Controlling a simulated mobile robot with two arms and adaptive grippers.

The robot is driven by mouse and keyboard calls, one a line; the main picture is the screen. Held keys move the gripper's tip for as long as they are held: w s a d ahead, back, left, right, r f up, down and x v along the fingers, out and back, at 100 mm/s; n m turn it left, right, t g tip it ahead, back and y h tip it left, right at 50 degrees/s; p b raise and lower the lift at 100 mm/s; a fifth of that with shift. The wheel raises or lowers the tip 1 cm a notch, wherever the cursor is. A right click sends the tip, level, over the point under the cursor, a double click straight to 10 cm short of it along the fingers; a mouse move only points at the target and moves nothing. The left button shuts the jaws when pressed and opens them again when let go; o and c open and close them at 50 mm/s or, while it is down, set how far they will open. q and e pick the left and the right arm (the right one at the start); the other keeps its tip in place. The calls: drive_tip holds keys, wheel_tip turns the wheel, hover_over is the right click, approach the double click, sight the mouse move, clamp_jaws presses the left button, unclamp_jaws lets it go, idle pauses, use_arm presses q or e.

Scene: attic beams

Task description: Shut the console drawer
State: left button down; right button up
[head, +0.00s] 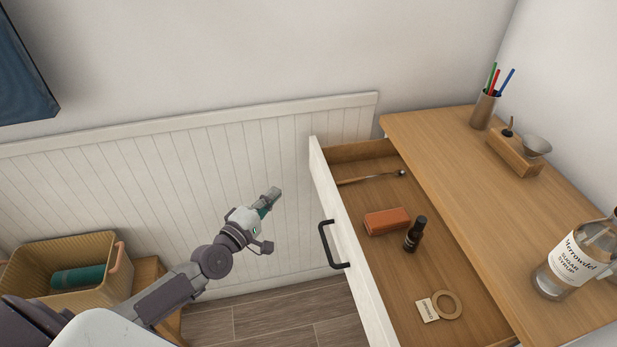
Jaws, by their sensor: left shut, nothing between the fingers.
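The console (440,135) has a wooden top and stands at the right of the head view. Its drawer is pulled out to the left, with a white front (350,225) and a dark bar handle (331,246). My right gripper is not in view.
A woven basket (62,290) with a green roll is at lower left. White panelling (180,160) lines the wall behind.

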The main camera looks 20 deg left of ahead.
use_arm(q)
approach(314, 167)
drive_tip(key=w+a, duration=0.3)
drive_tip(key=w, duration=0.1)
drive_tip(key=w+d, duration=0.2)
drive_tip(key=d, duration=0.1)
drive_tip(key=shift+d+p, duration=0.1)
drive_tip(key=shift+p, duration=0.25)
drive_tip(key=shift+w+d+f, duration=0.15)
drive_tip(key=shift+w+d, duration=0.05)
drive_tip(key=shift+d, duration=0.15)
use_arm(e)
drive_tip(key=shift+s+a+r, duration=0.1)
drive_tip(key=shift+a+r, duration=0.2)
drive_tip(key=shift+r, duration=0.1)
